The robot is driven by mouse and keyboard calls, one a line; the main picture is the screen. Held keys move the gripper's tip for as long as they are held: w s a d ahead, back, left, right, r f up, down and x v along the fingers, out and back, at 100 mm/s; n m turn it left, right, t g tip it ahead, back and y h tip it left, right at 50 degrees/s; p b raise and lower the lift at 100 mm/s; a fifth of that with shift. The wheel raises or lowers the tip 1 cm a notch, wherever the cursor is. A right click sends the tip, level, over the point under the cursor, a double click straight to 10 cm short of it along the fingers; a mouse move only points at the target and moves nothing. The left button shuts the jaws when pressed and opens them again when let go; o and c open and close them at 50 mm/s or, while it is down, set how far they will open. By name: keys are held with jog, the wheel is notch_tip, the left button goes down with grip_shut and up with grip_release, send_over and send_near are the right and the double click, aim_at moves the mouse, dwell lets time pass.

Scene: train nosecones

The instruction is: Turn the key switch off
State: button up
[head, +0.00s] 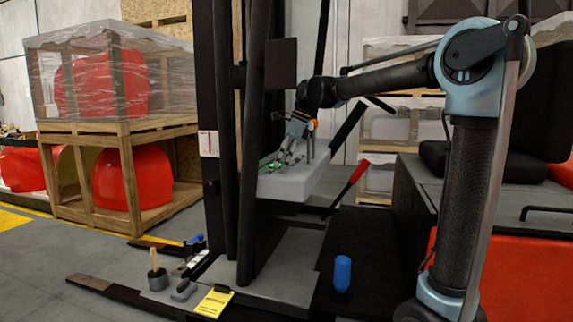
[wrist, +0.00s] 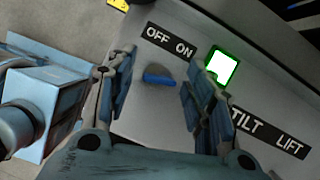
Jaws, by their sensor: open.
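The key switch (wrist: 159,79) is a small blue knob on a grey control panel (wrist: 135,115), below a black label (wrist: 170,40) reading OFF and ON. Its flat handle lies nearly crosswise in the wrist view; I cannot tell which word it is set to. My gripper (wrist: 163,68) is open, with one finger left of the knob and the other right of it, and a gap on each side. In the head view, my gripper (head: 296,138) is over the light grey console (head: 290,185) of the forklift; the knob cannot be made out there.
A bright white, green-edged square (wrist: 221,67) sits right of the key switch, partly behind my right finger. A TILT and LIFT label (wrist: 268,131) lies below it. In the head view, levers with a red handle (head: 359,172) and dark mast posts (head: 225,130) stand close to the console.

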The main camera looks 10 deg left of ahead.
jog(key=shift+a+f, duration=0.1)
jog(key=shift+f, duration=0.2)
jog(key=shift+c, duration=0.5)
